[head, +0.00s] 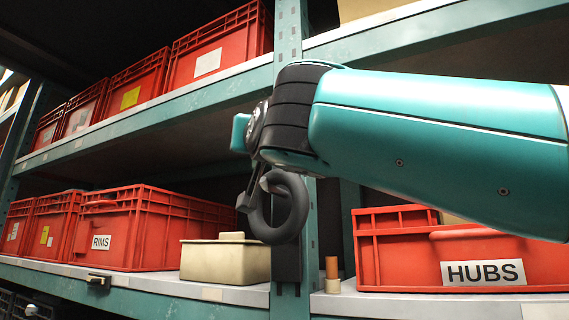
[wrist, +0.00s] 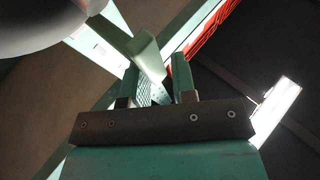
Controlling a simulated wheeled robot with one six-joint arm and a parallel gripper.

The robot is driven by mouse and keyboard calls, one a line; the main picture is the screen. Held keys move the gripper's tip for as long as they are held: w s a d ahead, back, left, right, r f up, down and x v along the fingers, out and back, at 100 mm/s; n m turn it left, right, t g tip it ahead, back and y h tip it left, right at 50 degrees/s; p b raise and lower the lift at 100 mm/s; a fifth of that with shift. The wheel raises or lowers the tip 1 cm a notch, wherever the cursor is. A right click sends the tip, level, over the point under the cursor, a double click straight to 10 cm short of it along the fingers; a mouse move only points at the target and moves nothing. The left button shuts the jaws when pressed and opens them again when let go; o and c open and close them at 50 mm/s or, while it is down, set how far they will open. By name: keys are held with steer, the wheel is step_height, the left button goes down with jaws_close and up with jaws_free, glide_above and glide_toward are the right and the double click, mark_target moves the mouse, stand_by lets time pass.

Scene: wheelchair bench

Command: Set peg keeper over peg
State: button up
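A dark grey ring (head: 292,210) hangs at the rack's upright in the head view. A pale peg end (head: 265,182) shows at its upper left. A thin dark bar with a blocky end (head: 244,203), perhaps the peg keeper, slants down beside the ring's left side; I cannot tell whether it crosses the peg. My wrist is above the ring in that view, and my gripper is mostly hidden there. In the wrist view my gripper (wrist: 158,77) has its two green fingers apart, with nothing visible held between them. I cannot make out the keeper or ring in that view.
Red crates fill the shelves, including RIMS (head: 145,228) at left and HUBS (head: 470,262) at right. A cream lidded box (head: 226,260) stands left of the upright (head: 289,45). A brown cylinder (head: 332,267) stands to its right. Shelf edges lie above and below the ring.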

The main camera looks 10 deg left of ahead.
steer(key=shift+o, duration=0.9)
steer(key=shift+w+a+f, duration=0.15)
steer(key=shift+w+f, duration=0.15)
steer(key=shift+f, duration=0.25)
steer(key=shift+s+f+b, duration=0.35)
steer(key=shift+b, duration=0.2)
steer(key=r+b+v, duration=0.1)
steer(key=b+v, duration=0.9)
steer(key=v, duration=0.6)
steer(key=shift+s+d, duration=0.45)
